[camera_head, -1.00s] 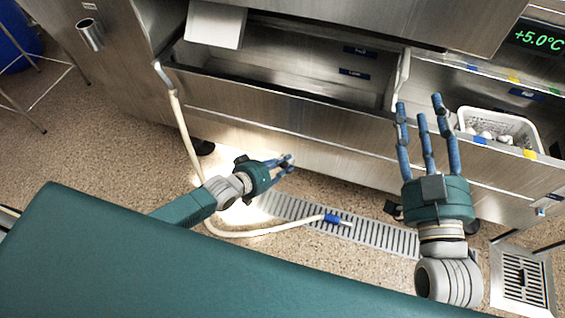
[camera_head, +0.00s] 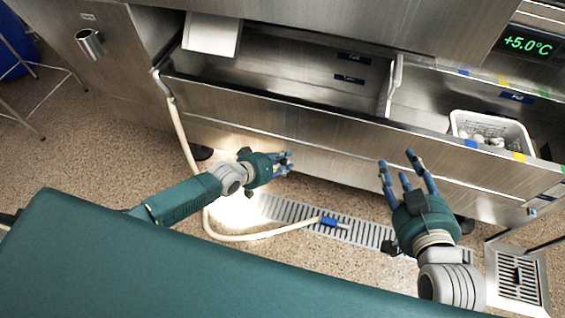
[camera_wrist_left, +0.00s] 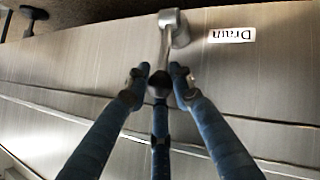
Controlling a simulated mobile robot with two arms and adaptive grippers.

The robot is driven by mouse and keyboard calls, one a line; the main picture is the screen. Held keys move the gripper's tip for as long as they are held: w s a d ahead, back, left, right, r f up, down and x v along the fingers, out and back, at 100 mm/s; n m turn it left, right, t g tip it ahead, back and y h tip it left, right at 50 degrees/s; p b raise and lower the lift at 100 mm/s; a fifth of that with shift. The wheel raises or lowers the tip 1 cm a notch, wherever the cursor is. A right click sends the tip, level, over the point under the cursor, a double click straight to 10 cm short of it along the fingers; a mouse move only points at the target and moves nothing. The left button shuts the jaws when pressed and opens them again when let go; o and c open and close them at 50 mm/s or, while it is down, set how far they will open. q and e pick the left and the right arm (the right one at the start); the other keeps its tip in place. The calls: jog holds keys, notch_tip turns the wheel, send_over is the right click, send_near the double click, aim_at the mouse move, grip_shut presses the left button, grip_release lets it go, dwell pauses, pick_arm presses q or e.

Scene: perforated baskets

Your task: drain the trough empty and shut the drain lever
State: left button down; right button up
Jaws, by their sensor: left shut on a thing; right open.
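The steel trough (camera_head: 270,100) runs along the front of the unit, with a divider at its right. I see no clear water surface in its left part. The drain lever (camera_wrist_left: 167,40) sticks out of a steel panel beside a "Drain" label (camera_wrist_left: 232,35) in the left wrist view. My left gripper (camera_head: 288,163) is low in front of the trough; its fingers (camera_wrist_left: 160,82) are shut on the lever's end. In the head view the lever is hidden. My right gripper (camera_head: 405,165) is open and empty in front of the trough's right part.
A cream hose (camera_head: 182,140) drops from the trough's left end to the floor, its blue fitting (camera_head: 329,221) over a floor grating (camera_head: 365,235). A white perforated basket (camera_head: 490,125) sits in the right compartment. A display (camera_head: 527,43) reads +5.0°C.

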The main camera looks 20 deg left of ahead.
pick_arm(q)
jog(key=shift+w+a+r, duration=0.15)
jog(key=shift+w+r, duration=0.2)
jog(key=shift+w, duration=0.1)
jog(key=c, duration=1.5)
grip_release()
jog(key=shift+s+f, duration=0.1)
jog(key=shift+s+f, duration=0.1)
jog(key=shift+s, duration=0.1)
